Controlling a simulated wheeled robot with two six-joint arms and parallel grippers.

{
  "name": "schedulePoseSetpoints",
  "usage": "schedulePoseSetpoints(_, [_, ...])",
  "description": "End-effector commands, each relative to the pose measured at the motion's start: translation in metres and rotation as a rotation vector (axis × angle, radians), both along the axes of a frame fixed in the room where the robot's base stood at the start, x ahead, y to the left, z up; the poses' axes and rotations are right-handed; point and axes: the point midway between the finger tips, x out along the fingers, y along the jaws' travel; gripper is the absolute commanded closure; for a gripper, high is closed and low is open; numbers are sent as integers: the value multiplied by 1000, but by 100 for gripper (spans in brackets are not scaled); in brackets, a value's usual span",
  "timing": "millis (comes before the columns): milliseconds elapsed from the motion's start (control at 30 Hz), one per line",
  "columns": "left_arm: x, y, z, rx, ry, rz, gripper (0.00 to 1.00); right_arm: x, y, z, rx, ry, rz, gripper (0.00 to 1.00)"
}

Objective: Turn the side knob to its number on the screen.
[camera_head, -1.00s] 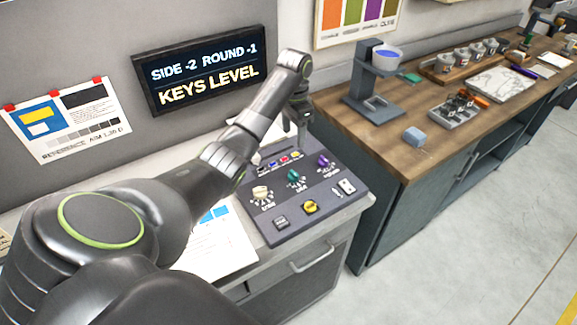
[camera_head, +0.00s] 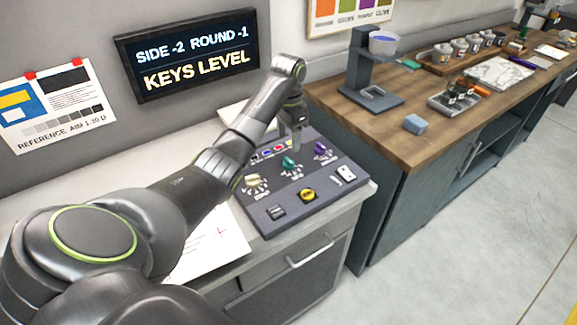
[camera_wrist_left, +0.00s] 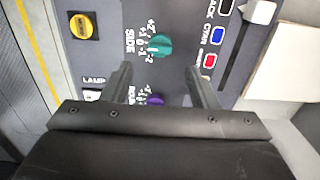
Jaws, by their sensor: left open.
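The screen (camera_head: 194,54) reads "SIDE -2 ROUND -1 KEYS LEVEL". The side knob (camera_head: 288,163) is teal and sits in the middle of the dark control panel (camera_head: 308,201). In the left wrist view the side knob (camera_wrist_left: 157,46) has a "SIDE" label and a scale from +2 to -2; I cannot tell its setting. My left gripper (camera_head: 291,140) is open above the panel, behind the side knob. In the wrist view its fingers (camera_wrist_left: 157,78) stand apart, with the side knob beyond the tips and the purple round knob (camera_wrist_left: 155,99) nearer, between the fingers. No knob is gripped.
A cream knob (camera_head: 252,181), a yellow button (camera_head: 307,195) and a lamp switch (camera_head: 345,174) share the panel. Small coloured keys lie at its back, near the gripper. A paper sheet (camera_head: 215,245) lies left of it. A wooden bench (camera_head: 390,130) stands to the right.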

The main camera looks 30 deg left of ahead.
Motion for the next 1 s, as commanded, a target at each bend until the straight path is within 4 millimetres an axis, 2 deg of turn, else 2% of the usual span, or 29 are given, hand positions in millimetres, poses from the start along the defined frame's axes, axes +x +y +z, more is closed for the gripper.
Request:
schedulePoseSetpoints(33, [0,0,-12,0,0,0,46,0,2,-12,2,0,-1,100])
schedulePoseSetpoints(200, [0,0,-31,0,0,0,46,0,5,-31,6,0,-1,100])
schedulePoseSetpoints(367, [0,0,-59,-1,1,0,46,0,5,-45,5,0,-1,100])
schedulePoseSetpoints(433, [0,-1,-63,-1,2,1,46,0,4,-38,5,0,-1,100])
schedulePoseSetpoints(600, [0,0,-78,-1,1,0,46,0,3,-36,3,0,-2,100])
schedulePoseSetpoints(933, [0,0,-82,0,0,0,46,0,-1,-36,-1,0,0,100])
schedulePoseSetpoints(1000, [0,0,-82,0,0,0,54,0,-1,-36,-2,0,1,100])
